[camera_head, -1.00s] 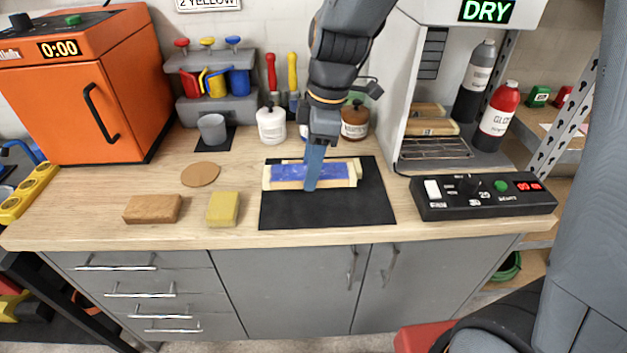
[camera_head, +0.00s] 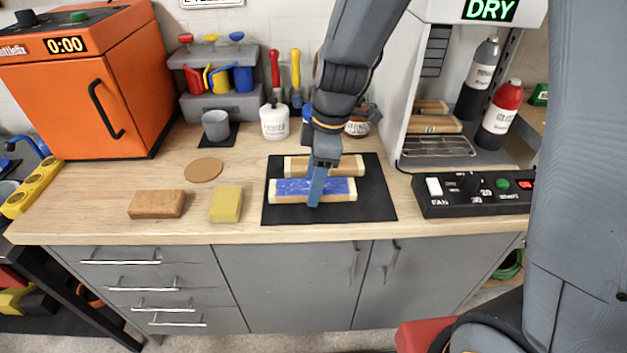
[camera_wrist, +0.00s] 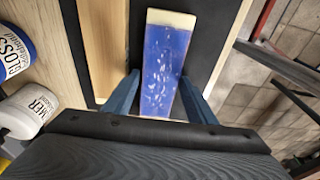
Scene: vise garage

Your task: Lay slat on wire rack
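A wooden slat with a speckled blue top and pale bare ends (camera_head: 337,188) lies level at the front of the black mat (camera_head: 385,207). In the wrist view this blue slat (camera_wrist: 165,60) runs between my two fingers. My gripper (camera_head: 316,200) is shut on its long edges near the middle. It looks to be on or just above the mat. A plain wooden slat (camera_head: 345,166) lies parallel behind it, and its side shows in the wrist view (camera_wrist: 103,45). The wire rack (camera_head: 440,147) sits low inside the drying cabinet at right.
The cabinet (camera_head: 400,125) holds wooden pieces (camera_head: 430,123) behind the rack. Its control box (camera_head: 470,195) is in front. Two bottles (camera_head: 500,115) stand at its right. A sanding block (camera_head: 156,204), a yellow sponge (camera_head: 226,204) and a cork disc (camera_head: 204,169) lie left of the mat.

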